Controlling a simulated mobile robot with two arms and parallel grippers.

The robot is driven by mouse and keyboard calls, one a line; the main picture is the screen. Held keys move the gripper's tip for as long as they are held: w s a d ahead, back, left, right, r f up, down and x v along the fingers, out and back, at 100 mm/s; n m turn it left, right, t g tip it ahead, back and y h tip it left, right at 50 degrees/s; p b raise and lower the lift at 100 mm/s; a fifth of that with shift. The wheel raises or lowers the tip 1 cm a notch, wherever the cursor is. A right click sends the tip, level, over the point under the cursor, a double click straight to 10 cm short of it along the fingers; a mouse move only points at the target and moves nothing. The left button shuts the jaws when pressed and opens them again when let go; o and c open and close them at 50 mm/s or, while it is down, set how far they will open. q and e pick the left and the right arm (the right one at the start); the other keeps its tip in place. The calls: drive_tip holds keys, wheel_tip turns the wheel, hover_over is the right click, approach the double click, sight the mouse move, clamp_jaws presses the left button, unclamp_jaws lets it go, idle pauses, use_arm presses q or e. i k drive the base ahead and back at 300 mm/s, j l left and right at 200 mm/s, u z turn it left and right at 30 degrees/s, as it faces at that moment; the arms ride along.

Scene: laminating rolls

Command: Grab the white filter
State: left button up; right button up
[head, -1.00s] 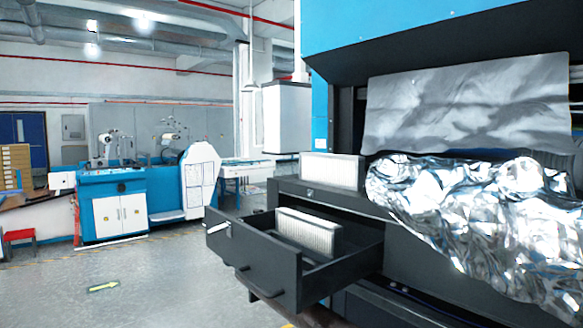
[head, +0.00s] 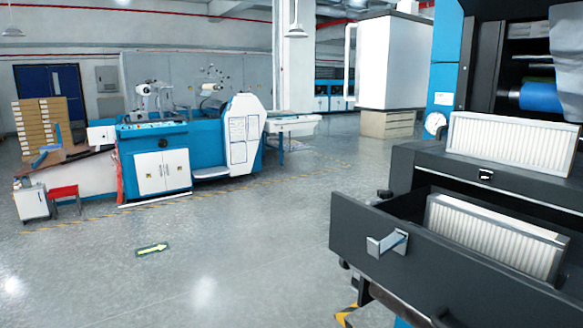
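Two white pleated filters show on the right in the head view. One filter (head: 512,142) stands upright on top of the dark cabinet. The other filter (head: 492,238) stands inside the open drawer (head: 440,268), its lower part hidden by the drawer's front panel. The drawer is pulled out and has a metal handle (head: 387,244) on its front. Neither of my grippers is in view.
The dark cabinet (head: 430,163) is part of a large blue and black machine at the right edge. A blue and white machine (head: 160,165) stands at the back left, with stacked boxes (head: 42,125) and a red stool (head: 64,192) beside it.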

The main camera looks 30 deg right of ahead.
sight(547, 147)
drive_tip(key=i+z, duration=0.2)
drive_tip(key=i, duration=0.25)
drive_tip(key=i+j+z, duration=0.2)
drive_tip(key=i, duration=0.2)
drive_tip(key=i+z, duration=0.2)
drive_tip(key=z, duration=0.25)
drive_tip(key=i+j+z, duration=0.1)
drive_tip(key=z, duration=0.35)
drive_tip(key=i+j+z, duration=0.2)
drive_tip(key=z, duration=0.2)
drive_tip(key=i+j+z, duration=0.2)
drive_tip(key=z, duration=0.25)
